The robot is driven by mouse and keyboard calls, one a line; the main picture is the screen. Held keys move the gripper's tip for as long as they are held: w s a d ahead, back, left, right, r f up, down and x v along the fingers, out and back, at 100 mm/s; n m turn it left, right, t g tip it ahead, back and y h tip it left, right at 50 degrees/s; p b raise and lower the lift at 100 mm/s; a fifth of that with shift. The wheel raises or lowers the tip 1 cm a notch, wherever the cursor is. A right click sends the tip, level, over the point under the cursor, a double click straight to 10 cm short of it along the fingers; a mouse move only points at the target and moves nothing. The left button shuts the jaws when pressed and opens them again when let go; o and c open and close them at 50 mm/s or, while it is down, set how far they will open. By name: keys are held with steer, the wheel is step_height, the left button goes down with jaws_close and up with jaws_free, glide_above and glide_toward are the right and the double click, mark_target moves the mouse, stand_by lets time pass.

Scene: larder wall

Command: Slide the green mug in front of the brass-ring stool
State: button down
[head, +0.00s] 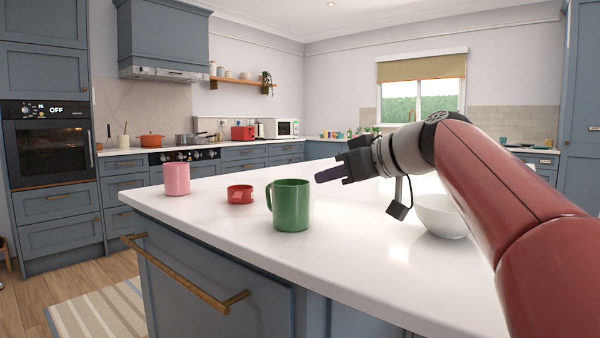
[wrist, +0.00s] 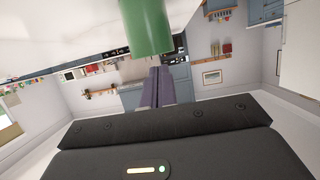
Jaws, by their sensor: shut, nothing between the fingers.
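The green mug (head: 291,207) stands upright on the white island counter near its front edge, with its handle to the left. My gripper (head: 322,176) is shut and empty. Its dark fingers point left, just to the right of the mug and about level with its rim in the head view. In the wrist view, the closed fingers (wrist: 157,84) lie below the green mug (wrist: 147,28), which is cut off by the top edge. I cannot tell whether they touch. No brass-ring stool shows in either view.
A pink mug (head: 176,179) and a low red cup (head: 240,194) stand left of the green mug. A white bowl (head: 440,216) stands at the right, partly behind my arm. The counter (head: 345,245) is clear between mug and bowl. A brass rail (head: 190,275) runs along the island's side.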

steer(key=p, duration=0.3)
glide_above(285, 203)
steer(key=w, duration=0.3)
steer(key=shift+s+a+f+b, duration=0.1)
steer(key=shift+a+f+b, duration=0.15)
steer(key=shift+f+b, duration=0.45)
